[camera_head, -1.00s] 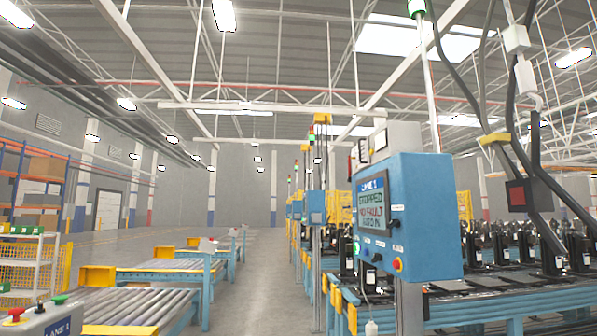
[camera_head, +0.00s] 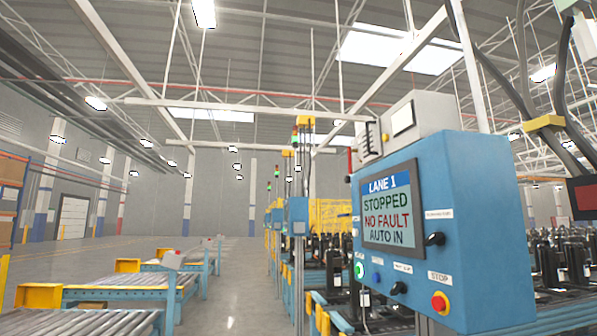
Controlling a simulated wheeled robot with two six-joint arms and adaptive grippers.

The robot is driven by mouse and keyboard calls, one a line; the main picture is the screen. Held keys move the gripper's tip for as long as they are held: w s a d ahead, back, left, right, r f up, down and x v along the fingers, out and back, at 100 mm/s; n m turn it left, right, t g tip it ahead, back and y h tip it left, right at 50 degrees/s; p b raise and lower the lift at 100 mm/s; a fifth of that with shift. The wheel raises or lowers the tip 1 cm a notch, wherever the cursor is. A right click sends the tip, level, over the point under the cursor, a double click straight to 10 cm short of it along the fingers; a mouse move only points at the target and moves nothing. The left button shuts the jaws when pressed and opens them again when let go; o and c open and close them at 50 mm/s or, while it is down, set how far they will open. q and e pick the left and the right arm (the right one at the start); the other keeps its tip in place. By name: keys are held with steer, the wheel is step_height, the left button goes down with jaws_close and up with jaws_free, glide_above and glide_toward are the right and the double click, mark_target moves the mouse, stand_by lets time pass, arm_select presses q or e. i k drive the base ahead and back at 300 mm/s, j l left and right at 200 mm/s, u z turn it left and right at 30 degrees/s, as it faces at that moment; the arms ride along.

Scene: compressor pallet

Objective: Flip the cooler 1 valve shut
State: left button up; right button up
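No valve marked cooler 1 can be made out in the head view. A blue control box (camera_head: 470,210) stands close on the right. Its screen (camera_head: 389,210) reads LANE 1, STOPPED, NO FAULT, AUTO IN. Its face carries a black selector knob (camera_head: 435,239), a lit green button (camera_head: 360,270), a second black knob (camera_head: 398,288) and a red stop button (camera_head: 439,302) on a yellow ring. Neither of my grippers shows.
Roller conveyors (camera_head: 85,318) with yellow end plates line the left. An open grey floor aisle (camera_head: 225,300) runs ahead between them and the blue line on the right. Black compressors (camera_head: 573,262) stand behind the control box.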

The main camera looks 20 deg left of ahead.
mark_target(349, 150)
steer(key=i+j, duration=0.4)
steer(key=i, duration=0.15)
steer(key=i+j+u, duration=0.1)
steer(key=i+j, duration=0.35)
steer(key=i, duration=0.15)
